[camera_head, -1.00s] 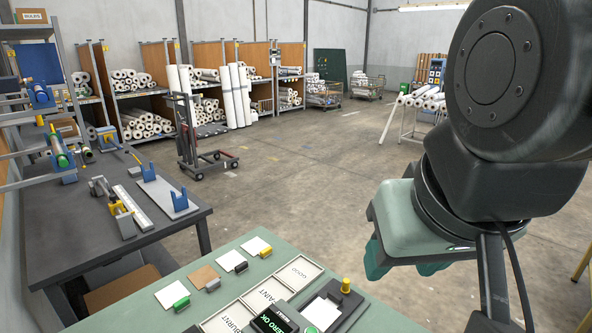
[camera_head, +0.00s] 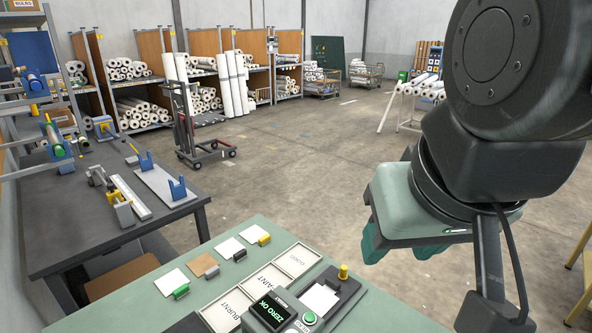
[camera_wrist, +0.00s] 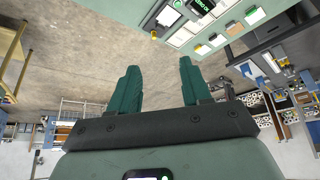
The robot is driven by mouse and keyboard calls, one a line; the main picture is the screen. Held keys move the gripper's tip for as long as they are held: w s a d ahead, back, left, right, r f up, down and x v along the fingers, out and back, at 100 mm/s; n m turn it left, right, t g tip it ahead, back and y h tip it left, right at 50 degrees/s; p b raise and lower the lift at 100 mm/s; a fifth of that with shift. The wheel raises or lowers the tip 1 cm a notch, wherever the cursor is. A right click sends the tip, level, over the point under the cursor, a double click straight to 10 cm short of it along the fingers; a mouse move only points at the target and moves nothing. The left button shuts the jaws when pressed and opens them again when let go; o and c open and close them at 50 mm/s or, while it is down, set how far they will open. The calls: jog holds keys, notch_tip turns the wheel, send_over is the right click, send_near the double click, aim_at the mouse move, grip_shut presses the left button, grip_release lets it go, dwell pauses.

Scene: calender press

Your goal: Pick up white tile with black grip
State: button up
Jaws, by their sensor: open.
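The white tile with black grip (camera_head: 229,247) lies flat on the green table in a diagonal row of tiles. Its small black grip (camera_head: 240,255) is at its right corner. The tile also shows small in the wrist view (camera_wrist: 217,39), which is upside down. My gripper (camera_head: 402,250) is open and empty, above and to the right of the table, well apart from the tile. In the wrist view its green fingers (camera_wrist: 158,82) are spread with only floor between them.
Around it lie a white tile with green grip (camera_head: 171,282), a brown tile with grey grip (camera_head: 203,264) and a white tile with yellow grip (camera_head: 254,234). Labelled trays (camera_head: 262,282), a device reading ZERO OK (camera_head: 268,312) and a yellow-knobbed fixture (camera_head: 344,272) stand nearby.

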dwell(0.4)
jog(key=n+g, duration=0.6)
jog(key=n, duration=0.3)
send_over(333, 281)
jog(key=f, duration=3.5)
jog(key=shift+w+a+f, duration=0.15)
jog(key=shift+a, duration=0.05)
jog(key=shift+d+f, duration=0.2)
jog(key=shift+f, duration=2.85)
jog(key=shift+c, duration=0.2)
grip_shut()
